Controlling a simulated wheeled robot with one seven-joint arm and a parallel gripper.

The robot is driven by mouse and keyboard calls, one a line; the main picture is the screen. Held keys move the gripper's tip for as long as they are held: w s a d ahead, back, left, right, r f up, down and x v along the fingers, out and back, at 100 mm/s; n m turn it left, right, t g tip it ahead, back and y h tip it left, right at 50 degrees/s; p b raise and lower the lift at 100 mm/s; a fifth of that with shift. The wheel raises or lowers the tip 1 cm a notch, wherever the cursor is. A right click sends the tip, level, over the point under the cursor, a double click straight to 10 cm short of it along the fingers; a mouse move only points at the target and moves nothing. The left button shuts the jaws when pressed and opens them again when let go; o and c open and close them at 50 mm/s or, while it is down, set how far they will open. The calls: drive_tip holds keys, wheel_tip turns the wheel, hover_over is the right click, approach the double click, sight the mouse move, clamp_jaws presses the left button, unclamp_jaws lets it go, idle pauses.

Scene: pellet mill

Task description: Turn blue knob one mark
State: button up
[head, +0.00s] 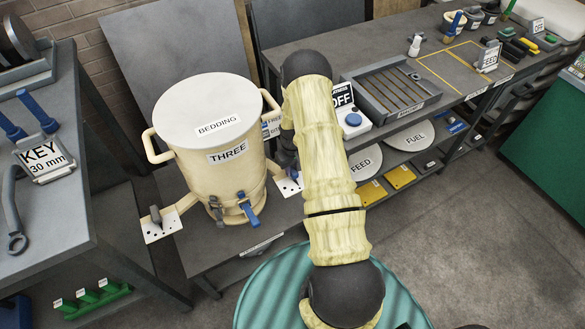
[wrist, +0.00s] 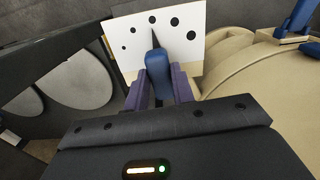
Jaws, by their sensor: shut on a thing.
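The blue knob (wrist: 158,72) stands in front of a white dial plate (wrist: 180,52) in the wrist view. The plate carries several black dots that grow in size from left to right. A dark pointer (wrist: 156,39) above the knob points up, close to the middle dot. The purple fingers of my gripper (wrist: 158,82) are shut on the knob from both sides. In the head view the plate (head: 289,184) shows at the right of the cream drum (head: 215,130) labelled BEDDING and THREE. My arm hides most of the knob there.
A grey knob (head: 155,214) on another dotted plate (head: 160,231) sits at the drum's left. A blue lever (head: 249,213) hangs at the drum's front. A workbench (head: 450,70) with a slotted tray (head: 390,90) and a blue-buttoned box (head: 352,120) stands behind my arm.

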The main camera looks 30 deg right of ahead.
sight(292, 170)
drive_tip(key=n+b, duration=0.1)
drive_tip(key=n, duration=0.2)
drive_tip(key=shift+b, duration=0.35)
drive_tip(key=shift+d+n+b, duration=0.1)
drive_tip(key=shift+n+b, duration=0.25)
drive_tip(key=shift+n, duration=0.75)
drive_tip(key=o, duration=1)
wheel_tip(292, 170, up, 18)
drive_tip(key=shift+f+b, duration=0.25)
drive_tip(key=shift+b, duration=0.85)
